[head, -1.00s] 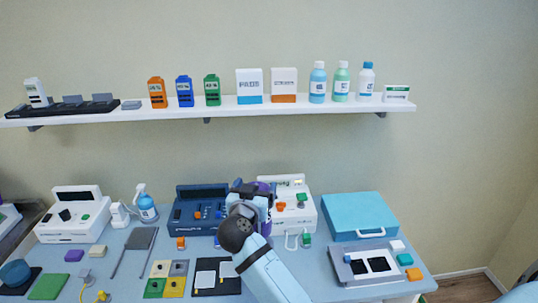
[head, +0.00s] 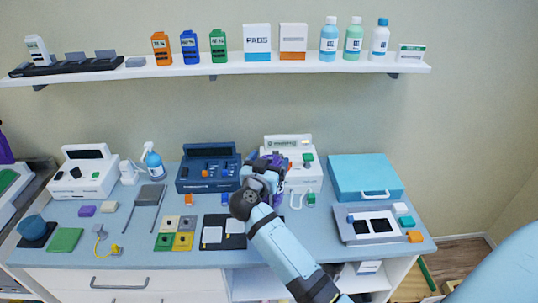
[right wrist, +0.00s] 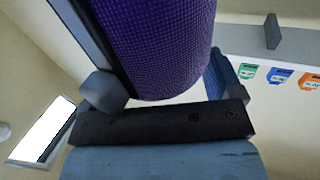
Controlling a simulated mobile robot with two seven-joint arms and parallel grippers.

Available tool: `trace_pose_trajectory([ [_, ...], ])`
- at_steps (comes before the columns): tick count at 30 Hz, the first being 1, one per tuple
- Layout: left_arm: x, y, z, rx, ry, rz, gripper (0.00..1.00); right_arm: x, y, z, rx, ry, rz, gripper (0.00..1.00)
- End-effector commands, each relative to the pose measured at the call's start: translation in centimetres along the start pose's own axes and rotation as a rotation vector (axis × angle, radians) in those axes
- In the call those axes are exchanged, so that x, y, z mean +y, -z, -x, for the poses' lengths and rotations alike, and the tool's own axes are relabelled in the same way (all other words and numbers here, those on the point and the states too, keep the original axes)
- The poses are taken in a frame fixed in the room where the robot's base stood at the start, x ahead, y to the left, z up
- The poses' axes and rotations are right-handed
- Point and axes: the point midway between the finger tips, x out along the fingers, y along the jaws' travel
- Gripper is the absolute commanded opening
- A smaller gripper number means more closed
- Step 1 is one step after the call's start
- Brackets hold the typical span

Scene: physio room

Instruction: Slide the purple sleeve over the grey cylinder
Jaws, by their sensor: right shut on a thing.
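My right gripper (head: 268,166) is over the back middle of the table, in front of the white device. It is shut on the purple sleeve (head: 281,161), which is mostly hidden behind the gripper in the head view. In the right wrist view the sleeve (right wrist: 155,45) is a large, textured purple tube between the fingers. I cannot make out the grey cylinder in either view. Another purple thing (head: 5,150) is cut off at the left edge of the head view. My left gripper is not in view.
A dark blue device (head: 208,168) and a white device (head: 303,172) stand close to the gripper. A teal case (head: 365,176) and a grey tray (head: 350,232) are at right. Pads and small blocks cover the table's front. A loaded wall shelf (head: 215,68) runs above.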

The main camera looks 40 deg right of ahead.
Motion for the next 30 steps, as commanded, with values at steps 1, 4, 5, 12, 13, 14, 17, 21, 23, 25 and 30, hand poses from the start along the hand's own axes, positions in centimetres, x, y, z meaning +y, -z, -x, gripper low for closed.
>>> trace_pose_trajectory([
  [1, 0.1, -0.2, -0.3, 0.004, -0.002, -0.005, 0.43, 0.0, -0.9, 0.0, 0.001, 0.0, 0.002, 0.38],
  [4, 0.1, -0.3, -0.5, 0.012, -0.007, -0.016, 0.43, 0.0, -1.9, 0.0, 0.001, 0.0, 0.0, 0.38],
  [5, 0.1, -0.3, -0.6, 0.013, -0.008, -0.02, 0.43, 0.1, -2.2, 0.0, 0.001, -0.001, 0.001, 0.38],
  [12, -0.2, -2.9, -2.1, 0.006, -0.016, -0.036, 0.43, 0.0, -4.3, 0.0, 0.001, -0.001, -0.002, 0.38],
  [13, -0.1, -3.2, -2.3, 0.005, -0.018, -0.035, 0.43, 0.0, -4.6, 0.0, 0.001, -0.001, -0.001, 0.38],
  [14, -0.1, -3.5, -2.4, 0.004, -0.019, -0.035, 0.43, 0.0, -4.8, 0.0, 0.001, -0.001, -0.001, 0.38],
  [17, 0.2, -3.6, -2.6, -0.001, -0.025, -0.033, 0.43, 0.0, -5.2, 0.0, 0.0, -0.001, 0.001, 0.38],
  [21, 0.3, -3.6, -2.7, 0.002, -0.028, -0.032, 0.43, 0.0, -6.7, 0.0, 0.0, -0.001, 0.002, 0.38],
  [23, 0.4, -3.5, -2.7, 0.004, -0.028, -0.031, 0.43, 0.0, -7.3, 0.0, 0.0, 0.0, 0.001, 0.38],
  [25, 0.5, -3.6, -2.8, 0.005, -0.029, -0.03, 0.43, 0.0, -7.9, 0.0, -0.001, 0.0, 0.001, 0.38],
  [30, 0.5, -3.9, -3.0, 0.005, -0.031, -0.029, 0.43, 0.0, -9.6, 0.0, 0.0, -0.001, 0.001, 0.38],
])
